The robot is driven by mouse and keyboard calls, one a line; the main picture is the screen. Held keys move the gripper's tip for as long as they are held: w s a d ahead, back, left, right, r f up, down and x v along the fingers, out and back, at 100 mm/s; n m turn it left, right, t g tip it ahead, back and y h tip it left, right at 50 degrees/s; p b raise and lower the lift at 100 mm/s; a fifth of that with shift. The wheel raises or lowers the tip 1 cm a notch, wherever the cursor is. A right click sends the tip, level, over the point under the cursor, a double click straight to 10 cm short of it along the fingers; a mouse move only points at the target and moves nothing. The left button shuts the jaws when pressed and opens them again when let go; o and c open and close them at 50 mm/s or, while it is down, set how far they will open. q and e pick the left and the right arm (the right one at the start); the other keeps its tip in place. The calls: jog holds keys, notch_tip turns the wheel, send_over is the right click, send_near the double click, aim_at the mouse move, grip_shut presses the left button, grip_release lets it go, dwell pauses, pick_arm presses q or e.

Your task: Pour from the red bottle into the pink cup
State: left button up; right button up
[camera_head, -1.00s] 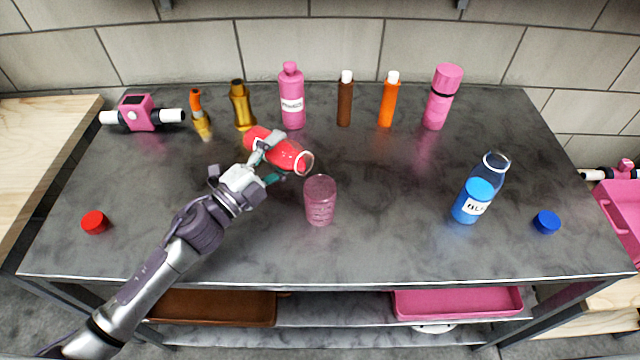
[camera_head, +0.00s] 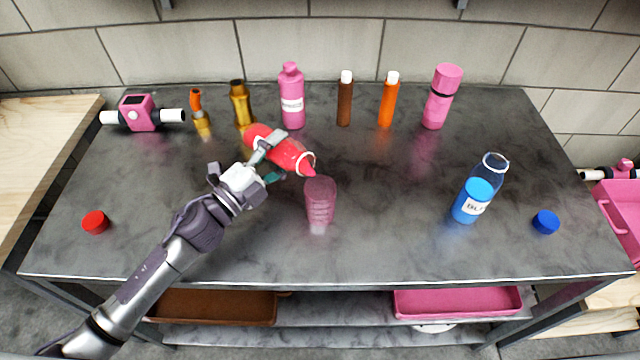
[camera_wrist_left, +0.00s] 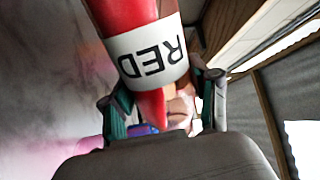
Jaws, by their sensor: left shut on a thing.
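My left gripper (camera_head: 266,163) is shut on the red bottle (camera_head: 290,154) and holds it tilted above the table, its mouth to the right and down. Red liquid shows at the bottle's mouth, just above and left of the pink cup's rim. The pink cup (camera_head: 320,203) is see-through and stands upright on the table. It has a pale patch at its base; I cannot tell whether liquid is in it. In the left wrist view the bottle with its white RED label (camera_wrist_left: 150,52) sits between the fingers. My right gripper is not in view.
A red cap (camera_head: 95,222) lies at the left. An open blue bottle (camera_head: 474,200) and a blue cap (camera_head: 546,222) are at the right. Several bottles, including a pink one (camera_head: 292,105), line the back. The table's front middle is clear.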

pick_arm(q)
jog(key=shift+s+d+r+m, duration=0.1)
jog(key=shift+r+m, duration=0.35)
jog(key=shift+m, duration=0.15)
dwell(1.6)
